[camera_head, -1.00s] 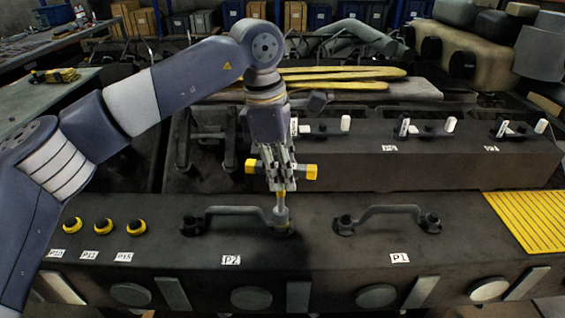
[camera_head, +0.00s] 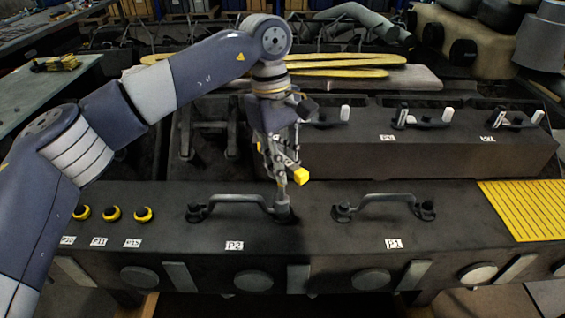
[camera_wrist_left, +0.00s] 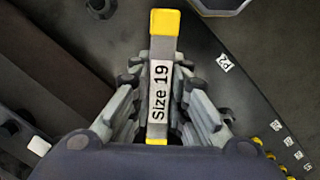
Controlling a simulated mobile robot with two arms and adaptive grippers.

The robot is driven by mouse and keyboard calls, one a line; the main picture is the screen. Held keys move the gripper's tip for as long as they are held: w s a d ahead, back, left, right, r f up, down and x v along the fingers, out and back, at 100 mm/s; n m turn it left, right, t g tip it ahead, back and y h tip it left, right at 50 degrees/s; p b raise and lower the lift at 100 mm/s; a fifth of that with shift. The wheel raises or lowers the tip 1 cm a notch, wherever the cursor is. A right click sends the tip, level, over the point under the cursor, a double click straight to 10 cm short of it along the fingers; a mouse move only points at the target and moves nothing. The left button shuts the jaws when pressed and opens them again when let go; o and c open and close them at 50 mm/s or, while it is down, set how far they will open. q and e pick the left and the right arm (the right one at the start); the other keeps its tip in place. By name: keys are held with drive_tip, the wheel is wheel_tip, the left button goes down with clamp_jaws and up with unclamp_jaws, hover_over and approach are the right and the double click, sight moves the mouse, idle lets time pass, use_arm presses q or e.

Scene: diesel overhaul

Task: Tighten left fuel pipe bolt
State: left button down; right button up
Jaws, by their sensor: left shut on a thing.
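My left gripper (camera_head: 284,170) is shut on a size 19 wrench (camera_head: 301,175) with a yellow-ended handle. In the left wrist view the wrench handle (camera_wrist_left: 160,90) lies between the fingers and reads "Size 19". The wrench shaft points down at the right end of the P2 fuel pipe (camera_head: 237,198), at its bolt fitting (camera_head: 283,214). The shaft's lower end is at or very near this fitting; whether it is seated I cannot tell. The P1 fuel pipe (camera_head: 388,198) is to the right. My right gripper is not in view.
Several yellow-ringed black pieces (camera_head: 112,213) stand at the left of the dark engine block (camera_head: 330,262). A yellow ribbed mat (camera_head: 530,208) lies at the right. Yellow bars (camera_head: 330,72) lie behind my arm. A raised block with white-tipped levers (camera_head: 430,145) stands behind the P1 pipe.

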use_arm(q)
drive_tip(key=shift+r, duration=0.15)
idle(0.3)
drive_tip(key=shift+r+p, duration=1.1)
drive_tip(key=shift+r, duration=0.55)
wheel_tip(320, 180, up, 6)
drive_tip(key=p, duration=0.4)
drive_tip(key=shift+r, duration=0.1)
